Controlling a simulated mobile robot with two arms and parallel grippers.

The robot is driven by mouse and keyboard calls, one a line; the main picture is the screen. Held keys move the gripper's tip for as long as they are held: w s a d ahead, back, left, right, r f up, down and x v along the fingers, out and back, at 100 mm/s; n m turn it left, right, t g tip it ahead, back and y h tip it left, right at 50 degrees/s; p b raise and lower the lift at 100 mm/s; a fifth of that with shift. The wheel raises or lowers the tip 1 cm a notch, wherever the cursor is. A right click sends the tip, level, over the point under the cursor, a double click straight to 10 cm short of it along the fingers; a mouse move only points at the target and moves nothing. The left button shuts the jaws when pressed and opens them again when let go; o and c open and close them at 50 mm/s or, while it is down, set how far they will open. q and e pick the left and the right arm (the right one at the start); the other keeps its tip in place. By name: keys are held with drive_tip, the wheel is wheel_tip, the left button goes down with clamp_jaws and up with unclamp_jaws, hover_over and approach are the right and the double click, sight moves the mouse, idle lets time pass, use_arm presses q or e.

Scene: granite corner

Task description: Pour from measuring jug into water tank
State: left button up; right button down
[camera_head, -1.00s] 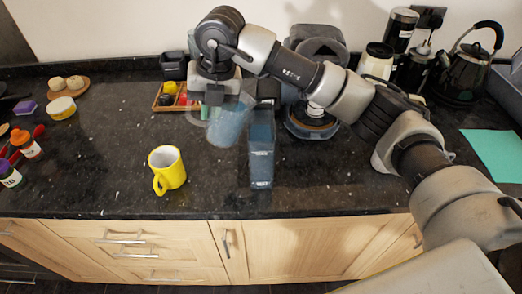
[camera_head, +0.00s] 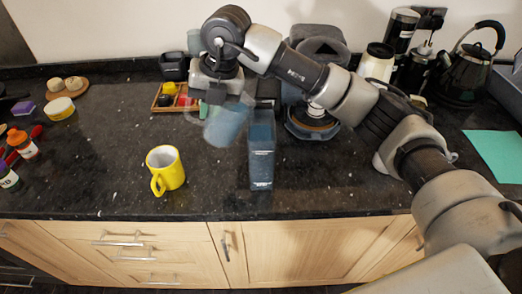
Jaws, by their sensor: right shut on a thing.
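The clear measuring jug (camera_head: 224,125) holds bluish liquid and is tilted above the counter, left of the water tank. My right gripper (camera_head: 213,96) is shut on the jug from above; its fingertips are partly hidden. The water tank (camera_head: 261,160) is a tall, narrow, dark bluish container standing on the counter in front of the coffee machine. The jug's upper right edge is close to the tank's top; I cannot tell whether they touch. No stream of liquid is clear. My left gripper is out of view.
A yellow mug (camera_head: 166,170) stands left of the tank near the front edge. Behind are a wooden tray (camera_head: 165,106) of small items and the coffee machine (camera_head: 312,121), partly hidden by my right arm. A kettle (camera_head: 465,68) stands at right.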

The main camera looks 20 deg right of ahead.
drive_tip(key=shift+y+b, duration=0.3)
drive_tip(key=shift+b, duration=0.3)
drive_tip(key=shift+r, duration=0.1)
idle(0.6)
drive_tip(key=shift+y+b, duration=0.3)
drive_tip(key=shift+b, duration=0.1)
drive_tip(key=shift+r+b, duration=0.1)
drive_tip(key=shift+b, duration=0.2)
drive_tip(key=shift+y, duration=0.3)
drive_tip(key=shift+d+r+t+y+b, duration=0.1)
drive_tip(key=shift+t+y+b, duration=0.2)
drive_tip(key=shift+b, duration=0.25)
drive_tip(key=shift+r, duration=0.1)
idle(0.5)
